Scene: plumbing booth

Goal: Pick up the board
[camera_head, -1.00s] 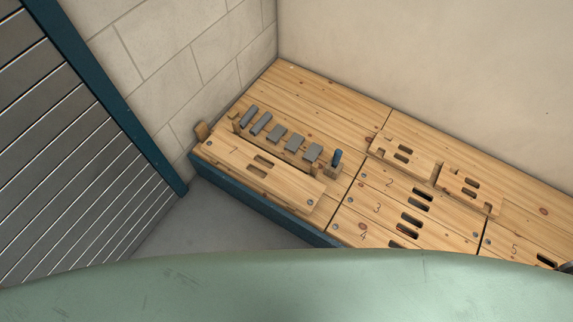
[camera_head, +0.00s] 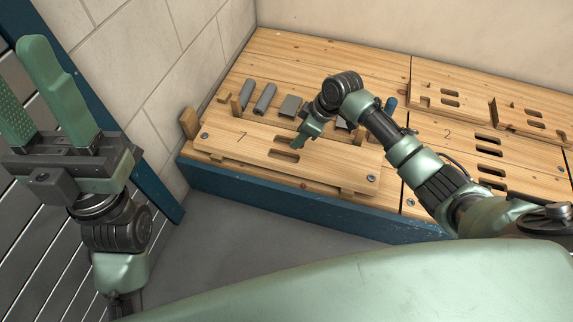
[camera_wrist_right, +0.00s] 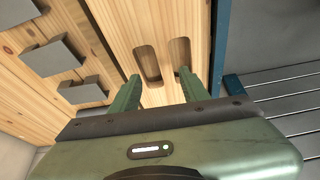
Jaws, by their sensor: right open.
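The board (camera_head: 335,168) is a long pale wooden plank with a single digit at its left end and two slots near its middle. It lies at the front left of the wooden bench. My right gripper (camera_head: 298,142) is over its slots, pointing down. In the right wrist view the gripper (camera_wrist_right: 158,84) is open, its fingers straddling much of the slotted part of the board (camera_wrist_right: 160,22). One fingertip is at a slot; I cannot tell whether it is inside. My left gripper (camera_head: 14,66) is open and empty at the far left, away from the board.
Grey blocks (camera_head: 265,98) stand in a row behind the board, and wooden pegs (camera_head: 189,123) rise at its left end. Other slotted boards (camera_head: 442,97) lie on the right of the bench. A block wall and a slatted shutter bound the left.

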